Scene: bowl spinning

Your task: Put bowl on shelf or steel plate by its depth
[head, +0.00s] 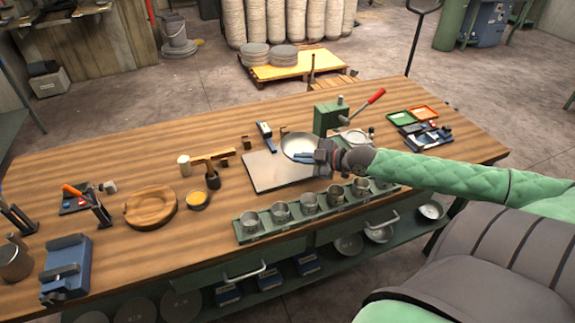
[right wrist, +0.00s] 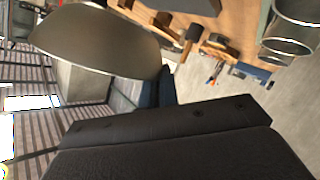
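A shiny metal bowl (head: 300,145) shows over the upper right part of the flat steel plate (head: 264,178). My right gripper (head: 308,157) is at the bowl's near right rim, its blue fingers across that rim, and appears shut on it. In the right wrist view the bowl (right wrist: 95,38) is large, seen from its outer side, with its rim by a dark blue finger (right wrist: 155,93). The bowl appears raised above the table. The other finger is hidden. My left gripper is not in view. Metal bowls (head: 348,244) lie on the shelf (head: 400,238) under the table.
A green rack (head: 247,236) with several metal cups runs along the table's front. A green press (head: 330,118) with a red handle stands behind my right gripper. Some table surface is free.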

